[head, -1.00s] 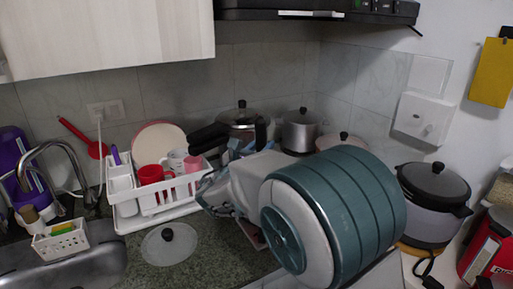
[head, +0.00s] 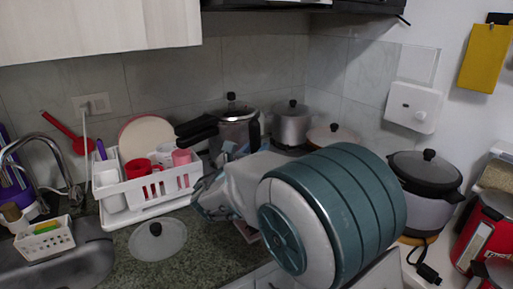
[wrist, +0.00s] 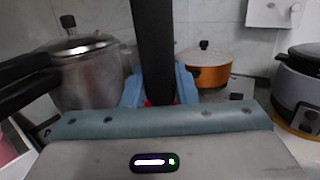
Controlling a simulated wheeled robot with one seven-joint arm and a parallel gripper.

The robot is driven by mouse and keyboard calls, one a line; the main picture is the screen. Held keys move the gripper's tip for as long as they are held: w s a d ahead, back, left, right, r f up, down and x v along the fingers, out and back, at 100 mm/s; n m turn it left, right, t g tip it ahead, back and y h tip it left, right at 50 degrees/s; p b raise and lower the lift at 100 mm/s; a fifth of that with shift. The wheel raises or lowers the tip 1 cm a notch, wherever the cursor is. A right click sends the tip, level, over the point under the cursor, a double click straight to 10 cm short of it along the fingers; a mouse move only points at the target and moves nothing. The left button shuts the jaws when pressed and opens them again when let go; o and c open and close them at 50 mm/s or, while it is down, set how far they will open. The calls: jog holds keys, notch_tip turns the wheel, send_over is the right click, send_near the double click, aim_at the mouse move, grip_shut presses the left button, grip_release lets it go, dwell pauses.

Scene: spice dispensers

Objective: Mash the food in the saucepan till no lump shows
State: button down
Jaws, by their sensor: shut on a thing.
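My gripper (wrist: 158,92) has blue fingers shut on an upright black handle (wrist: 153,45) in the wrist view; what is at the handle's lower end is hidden. A bit of red shows between the fingers. In the head view my arm covers most of the gripper, over the counter in front of the pots. An orange pot with a lid (wrist: 206,75) stands just beyond the fingers, to the right. A steel pressure cooker (wrist: 85,78) with black handles stands to the left. I cannot tell which vessel is the saucepan, and no food shows.
A steel lidded pot (head: 291,125) stands at the back. A white dish rack (head: 150,195) with cups and a loose glass lid (head: 157,242) are on the counter at left, beside the sink (head: 70,265). A rice cooker (head: 425,190) stands at right.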

aim_at(252, 141)
jog(key=shift+f+b, duration=0.45)
jog(key=shift+f, duration=0.3)
jog(key=shift+r+p, duration=1.9)
jog(key=shift+r, duration=0.65)
jog(key=shift+f, duration=0.1)
jog(key=shift+w+a, duration=0.15)
jog(key=shift+w, duration=1.55)
